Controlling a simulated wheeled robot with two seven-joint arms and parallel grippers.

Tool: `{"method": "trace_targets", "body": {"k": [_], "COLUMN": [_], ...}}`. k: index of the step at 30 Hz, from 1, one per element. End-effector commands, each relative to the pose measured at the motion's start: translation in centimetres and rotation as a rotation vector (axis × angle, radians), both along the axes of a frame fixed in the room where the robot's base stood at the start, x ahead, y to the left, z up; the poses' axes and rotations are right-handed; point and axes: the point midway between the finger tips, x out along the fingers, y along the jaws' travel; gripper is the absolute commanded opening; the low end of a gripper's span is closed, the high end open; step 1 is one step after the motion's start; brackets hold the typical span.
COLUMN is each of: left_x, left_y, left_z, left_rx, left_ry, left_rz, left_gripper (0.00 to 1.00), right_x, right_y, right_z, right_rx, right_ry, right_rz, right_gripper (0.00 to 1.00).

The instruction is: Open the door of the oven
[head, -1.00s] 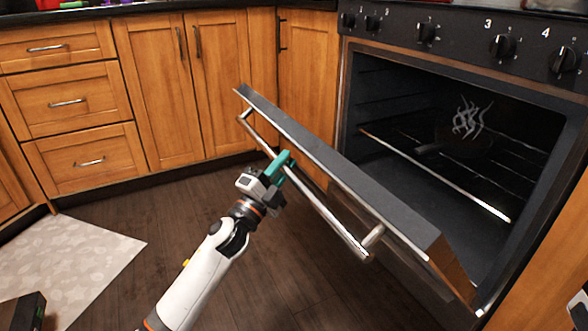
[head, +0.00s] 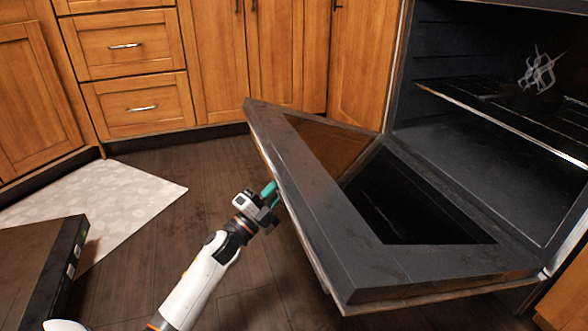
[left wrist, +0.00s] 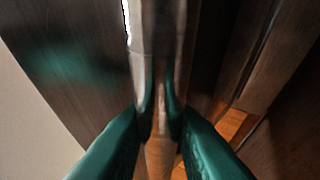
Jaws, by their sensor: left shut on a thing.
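The oven (head: 470,140) stands at the right with its dark cavity exposed. Its door (head: 350,255) is hinged at the bottom and swung far down, sloping out toward me with its inner face and glass showing. In the left wrist view the metal handle bar (left wrist: 160,60) runs between the two green fingers of my left gripper (left wrist: 160,125), which are closed around it. In the head view my left gripper (head: 268,195) is at the door's outer far-left edge, and the handle is mostly hidden behind the door. My right gripper is not in view.
Wooden cabinets and drawers (head: 135,105) line the back. A pale patterned mat (head: 120,195) lies on the dark floor at the left. A dark box-like object (head: 40,270) is at the lower left. Inside the oven, a rack (head: 500,120) bears a pale twisted object (head: 540,70).

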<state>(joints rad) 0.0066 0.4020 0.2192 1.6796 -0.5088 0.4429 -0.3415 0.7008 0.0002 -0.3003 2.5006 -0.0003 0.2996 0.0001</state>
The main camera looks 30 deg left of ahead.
Motion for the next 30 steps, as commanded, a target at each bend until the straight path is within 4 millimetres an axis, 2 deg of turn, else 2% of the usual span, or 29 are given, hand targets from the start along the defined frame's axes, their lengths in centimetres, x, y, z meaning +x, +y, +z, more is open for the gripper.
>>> {"method": "trace_targets", "body": {"k": [1,3,10,16,28,29,30], "left_x": [-0.3,-0.6,-1.1,-1.2,-1.2,-1.2,-1.2], "left_y": [0.2,0.6,1.0,1.2,1.3,1.3,1.3], "left_z": [-2.1,-3.9,-7.7,-8.9,-9.0,-9.0,-9.0], "left_rx": [-0.005,-0.005,-0.004,-0.002,-0.002,-0.002,-0.002], "left_ry": [0.004,0.003,0.001,-0.001,0.0,-0.001,-0.001], "left_rz": [0.0,-0.001,-0.002,-0.001,0.001,0.001,0.001], "left_gripper": [0.0,0.0,0.0,0.0,0.0,0.24,0.31], "right_x": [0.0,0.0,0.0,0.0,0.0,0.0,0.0], "right_y": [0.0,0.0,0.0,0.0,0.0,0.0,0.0], "right_z": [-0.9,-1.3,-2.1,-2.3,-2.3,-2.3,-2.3], "right_rx": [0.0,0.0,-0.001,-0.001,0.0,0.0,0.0], "right_ry": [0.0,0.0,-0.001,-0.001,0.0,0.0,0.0], "right_rz": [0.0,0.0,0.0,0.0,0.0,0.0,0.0], "right_gripper": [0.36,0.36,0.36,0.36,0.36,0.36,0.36]}}
